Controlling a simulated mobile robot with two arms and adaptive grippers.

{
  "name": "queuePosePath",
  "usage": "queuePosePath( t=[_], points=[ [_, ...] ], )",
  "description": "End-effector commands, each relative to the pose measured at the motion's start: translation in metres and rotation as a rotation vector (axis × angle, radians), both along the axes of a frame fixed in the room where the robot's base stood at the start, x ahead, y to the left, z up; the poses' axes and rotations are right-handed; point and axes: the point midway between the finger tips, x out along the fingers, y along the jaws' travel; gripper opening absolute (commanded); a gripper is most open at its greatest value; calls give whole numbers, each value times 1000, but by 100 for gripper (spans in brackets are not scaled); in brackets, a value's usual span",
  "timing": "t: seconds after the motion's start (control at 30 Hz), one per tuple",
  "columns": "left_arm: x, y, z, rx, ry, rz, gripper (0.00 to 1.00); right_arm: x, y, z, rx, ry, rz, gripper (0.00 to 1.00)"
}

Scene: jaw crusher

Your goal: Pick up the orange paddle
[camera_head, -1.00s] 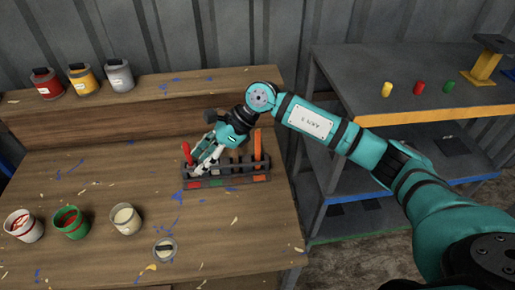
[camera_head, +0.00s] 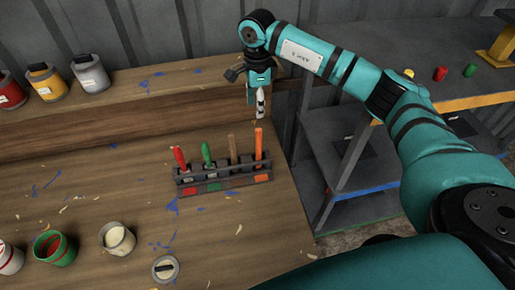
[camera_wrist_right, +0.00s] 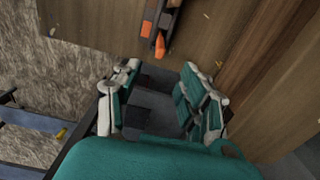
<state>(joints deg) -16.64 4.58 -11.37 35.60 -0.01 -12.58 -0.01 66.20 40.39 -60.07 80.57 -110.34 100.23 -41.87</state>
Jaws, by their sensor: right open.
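The orange paddle (camera_head: 258,146) stands upright in the right end slot of a dark rack (camera_head: 222,186) on the wooden table. In the right wrist view the paddle (camera_wrist_right: 160,45) shows just beyond my fingers, near the top. My right gripper (camera_head: 260,110) points down above and behind the rack, close to the paddle's top and apart from it. In the wrist view its two fingers (camera_wrist_right: 155,95) are spread with nothing between them. My left gripper is not in view.
A red paddle (camera_head: 180,158), a green paddle (camera_head: 207,155) and a brown paddle (camera_head: 233,149) stand in the same rack. Open paint cans, including a green one (camera_head: 55,247), stand at front left. A raised wooden shelf (camera_head: 130,105) runs behind the rack.

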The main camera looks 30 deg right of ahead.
Motion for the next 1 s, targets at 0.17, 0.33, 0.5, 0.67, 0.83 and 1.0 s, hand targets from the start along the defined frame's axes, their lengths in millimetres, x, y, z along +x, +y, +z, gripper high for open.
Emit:
queuePosePath(
  t=[0.17, 0.33, 0.5, 0.67, 0.83, 1.0],
  points=[
    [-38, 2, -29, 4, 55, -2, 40, 0, 0, -48, 1, 2, -1, 42],
    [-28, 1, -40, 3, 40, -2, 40, 0, 0, -72, 1, 1, -1, 42],
    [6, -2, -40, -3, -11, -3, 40, 0, 0, -79, 2, -1, -1, 42],
    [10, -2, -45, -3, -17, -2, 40, -1, -1, -93, 1, 2, 0, 42],
    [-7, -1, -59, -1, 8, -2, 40, -3, -4, -121, 2, 1, -1, 42],
    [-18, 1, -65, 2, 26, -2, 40, -2, -4, -131, 3, -1, -1, 42]
  ],
)
